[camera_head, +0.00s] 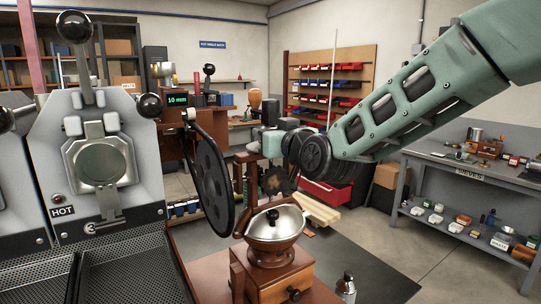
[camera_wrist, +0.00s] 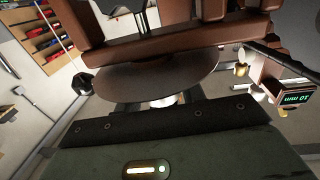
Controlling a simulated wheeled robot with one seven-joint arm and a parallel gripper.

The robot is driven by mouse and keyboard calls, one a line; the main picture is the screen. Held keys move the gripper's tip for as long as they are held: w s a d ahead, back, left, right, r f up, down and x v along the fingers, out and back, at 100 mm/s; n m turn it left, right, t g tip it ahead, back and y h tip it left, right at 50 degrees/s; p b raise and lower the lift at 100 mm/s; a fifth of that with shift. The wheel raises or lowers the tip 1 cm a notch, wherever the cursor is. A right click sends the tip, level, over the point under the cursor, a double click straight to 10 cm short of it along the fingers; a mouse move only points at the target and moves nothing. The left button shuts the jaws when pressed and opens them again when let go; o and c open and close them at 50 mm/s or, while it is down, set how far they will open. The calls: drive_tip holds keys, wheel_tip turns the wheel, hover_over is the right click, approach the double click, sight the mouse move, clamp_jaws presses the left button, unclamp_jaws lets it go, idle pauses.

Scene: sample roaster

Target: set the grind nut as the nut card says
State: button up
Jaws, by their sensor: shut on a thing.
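The hand grinder has a wooden drawer base (camera_head: 272,278) and a copper-brown bowl with a silver lid (camera_head: 277,222). It stands upright on the counter. My gripper (camera_head: 268,145) is above and behind the bowl in the head view, with its fingertips hard to make out. In the wrist view my gripper (camera_wrist: 162,108) is shut on a small pale piece, apparently the grind nut (camera_wrist: 165,100). The piece is mostly hidden by the jaw edge and a dark brown disc (camera_wrist: 155,80). I cannot make out a nut card.
A large black wheel (camera_head: 212,185) stands close left of the grinder. The roaster (camera_head: 100,165) with black-knobbed levers fills the left. A green "10 mm" display (camera_head: 177,100) stands behind. A metal canister (camera_head: 346,288) is right of the grinder. Open floor lies beyond, before the sieve bench (camera_head: 470,174).

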drive_tip(key=m+t+h, duration=0.1)
drive_tip(key=h, duration=0.1)
drive_tip(key=m+h+p, duration=0.1)
drive_tip(key=m+h, duration=0.1)
drive_tip(key=shift+s+a+r+t+h, duration=0.1)
drive_tip(key=shift+a+r+t+h, duration=0.1)
drive_tip(key=shift+t+h, duration=0.15)
drive_tip(key=m+h+p, duration=0.1)
drive_tip(key=h, duration=0.1)
drive_tip(key=m+h+p, duration=0.2)
drive_tip(key=h, duration=0.1)
drive_tip(key=shift+d+m+t, duration=0.1)
drive_tip(key=shift+m+t, duration=0.15)
drive_tip(key=shift+m, duration=0.05)
drive_tip(key=shift+d+f+m+h+p, duration=0.1)
drive_tip(key=shift+m+h+p, duration=0.65)
drive_tip(key=shift+h, duration=0.5)
drive_tip(key=shift+m+h, duration=0.25)
drive_tip(key=shift+h, duration=0.05)
drive_tip(key=o, duration=1)
drive_tip(key=shift+c, duration=0.2)
drive_tip(key=shift+f+b, duration=0.15)
drive_tip(key=shift+b, duration=0.2)
